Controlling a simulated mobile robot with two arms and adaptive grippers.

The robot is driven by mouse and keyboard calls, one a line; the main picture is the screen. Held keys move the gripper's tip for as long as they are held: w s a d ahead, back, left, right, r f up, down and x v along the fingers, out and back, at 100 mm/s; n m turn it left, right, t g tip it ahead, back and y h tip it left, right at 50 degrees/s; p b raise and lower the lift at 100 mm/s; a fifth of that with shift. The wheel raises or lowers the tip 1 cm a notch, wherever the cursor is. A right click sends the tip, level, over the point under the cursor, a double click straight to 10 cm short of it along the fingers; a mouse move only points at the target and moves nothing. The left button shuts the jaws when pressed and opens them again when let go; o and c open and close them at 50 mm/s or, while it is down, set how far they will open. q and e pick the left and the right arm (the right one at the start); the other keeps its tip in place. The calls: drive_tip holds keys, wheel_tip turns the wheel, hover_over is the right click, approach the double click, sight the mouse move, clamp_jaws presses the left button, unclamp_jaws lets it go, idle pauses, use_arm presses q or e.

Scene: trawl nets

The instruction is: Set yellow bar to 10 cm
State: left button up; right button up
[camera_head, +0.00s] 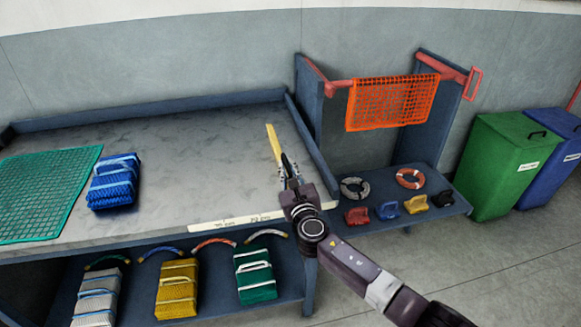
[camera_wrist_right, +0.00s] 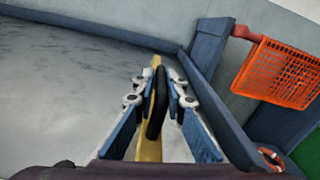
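The yellow bar (camera_head: 273,143) stands out beyond my right gripper (camera_head: 291,178), near the right end of the grey worktable. In the right wrist view the yellow bar (camera_wrist_right: 150,140) runs between the two blue-padded fingers of my right gripper (camera_wrist_right: 158,98). A black oval part (camera_wrist_right: 157,103) sits at the bar between the fingers. The fingers look spread, with gaps on both sides; I see no clear grip. A white marked strip (camera_head: 235,222) lies along the table's front edge; its print is too small to read. My left gripper is not in view.
A green net (camera_head: 45,190) and a blue folded net (camera_head: 114,183) lie on the table's left. Folded nets fill the shelf below. A blue side wall (camera_head: 312,150) borders the table; right of it are an orange net (camera_head: 393,102), rings, and green and blue bins.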

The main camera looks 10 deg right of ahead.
drive_tip(key=o, duration=0.4)
drive_tip(key=shift+a, duration=0.1)
drive_tip(key=shift+c, duration=0.2)
drive_tip(key=s, duration=1.2)
drive_tip(key=shift+d, duration=0.3)
